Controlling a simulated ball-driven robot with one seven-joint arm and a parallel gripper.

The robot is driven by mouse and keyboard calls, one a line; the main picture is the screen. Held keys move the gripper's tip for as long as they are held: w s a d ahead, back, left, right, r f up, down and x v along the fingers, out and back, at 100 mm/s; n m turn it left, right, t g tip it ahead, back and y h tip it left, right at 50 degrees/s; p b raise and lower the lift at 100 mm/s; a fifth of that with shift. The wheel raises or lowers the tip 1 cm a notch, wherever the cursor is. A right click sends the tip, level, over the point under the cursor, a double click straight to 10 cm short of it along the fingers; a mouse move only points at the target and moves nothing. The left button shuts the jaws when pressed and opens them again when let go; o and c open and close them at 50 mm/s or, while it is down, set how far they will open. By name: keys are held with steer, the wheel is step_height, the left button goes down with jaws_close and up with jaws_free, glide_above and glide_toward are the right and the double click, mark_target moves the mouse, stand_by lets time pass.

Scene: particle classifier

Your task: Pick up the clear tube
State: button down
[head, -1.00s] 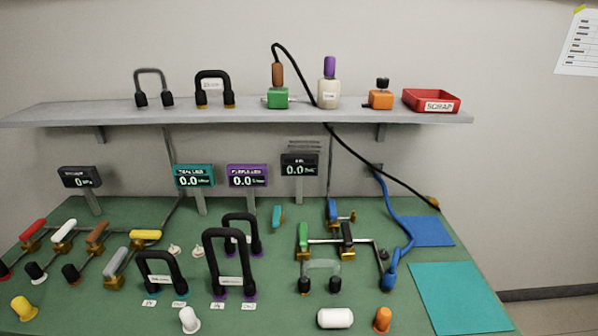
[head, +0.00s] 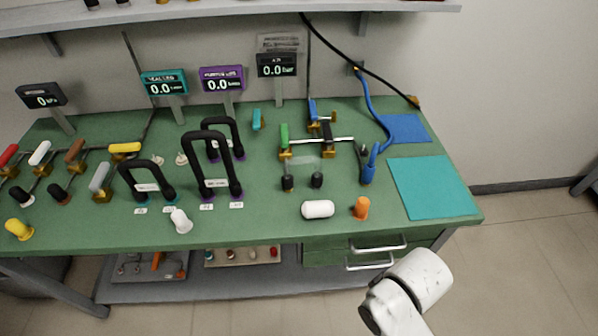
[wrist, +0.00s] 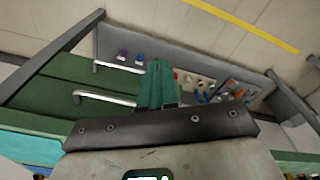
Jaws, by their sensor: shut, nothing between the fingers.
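The clear tube (head: 303,163) is a see-through inverted U with two black end fittings. In the head view it stands upright on the green bench top, right of the middle, in front of the green-handled valve (head: 284,138). Its clear bend is faint against the bench. My gripper (wrist: 157,68) shows in the wrist view as two teal fingers, shut together and empty. It points toward the drawers and lower shelf below the bench top, apart from the tube. The tube does not show in the wrist view. The head view shows only my white arm in front of the bench.
A white capped cylinder (head: 318,209) and an orange plug (head: 361,207) are in front of the tube. Black U-tubes (head: 213,160) stand to its left. A blue hose (head: 366,110) and teal mat (head: 434,187) are on the right. Drawers (head: 374,250) sit below the front edge.

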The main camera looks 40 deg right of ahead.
mark_target(305, 160)
steer(key=c, duration=1.8)
jaws_free()
